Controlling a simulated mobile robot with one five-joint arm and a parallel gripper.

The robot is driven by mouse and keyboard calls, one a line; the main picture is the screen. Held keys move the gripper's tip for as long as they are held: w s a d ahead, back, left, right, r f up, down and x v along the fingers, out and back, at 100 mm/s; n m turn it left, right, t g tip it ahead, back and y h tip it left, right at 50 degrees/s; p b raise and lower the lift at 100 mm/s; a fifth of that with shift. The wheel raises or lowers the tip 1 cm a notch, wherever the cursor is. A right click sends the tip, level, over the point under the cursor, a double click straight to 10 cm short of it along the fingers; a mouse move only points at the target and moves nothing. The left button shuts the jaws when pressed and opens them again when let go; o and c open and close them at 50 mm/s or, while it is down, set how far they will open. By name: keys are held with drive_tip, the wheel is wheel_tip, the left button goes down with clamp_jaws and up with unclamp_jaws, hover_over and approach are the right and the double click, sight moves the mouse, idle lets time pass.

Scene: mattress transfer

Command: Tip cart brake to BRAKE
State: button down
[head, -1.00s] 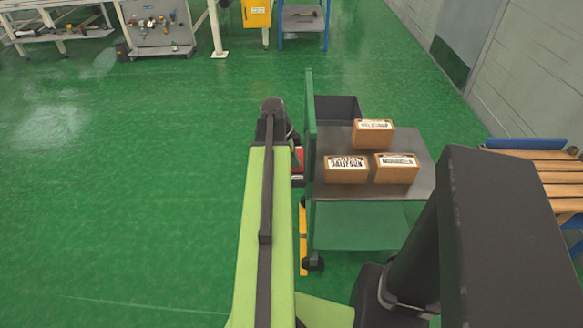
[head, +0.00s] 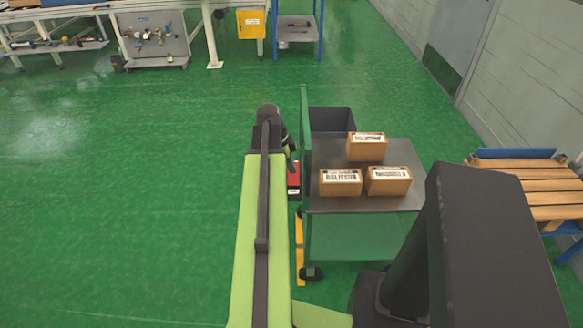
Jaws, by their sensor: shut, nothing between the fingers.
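The cart (head: 304,130) stands right of centre, with a green upright panel on its left side and a grey top deck. A small red and black part (head: 293,182) shows at the cart's left side, beside the panel; I cannot tell whether it is the brake or which way it is tipped. A yellow strip (head: 299,240) runs low along the same side. My gripper (head: 291,163) is a dark shape at the end of my green arm, pointing down just above the red part. It is shut and empty. Whether it touches the red part cannot be told.
Several cartons (head: 367,147) and a dark bin (head: 331,119) are on or by the cart. Workbenches and a yellow box (head: 250,23) stand at the back. The green floor at left is clear.

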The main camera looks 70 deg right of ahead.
drive_tip(key=s+a+p+v, duration=0.1)
drive_tip(key=a+p+v, duration=0.1)
drive_tip(key=p+v, duration=0.6)
drive_tip(key=v, duration=0.2)
drive_tip(key=shift+r+p, duration=0.3)
drive_tip(key=shift+p, duration=0.05)
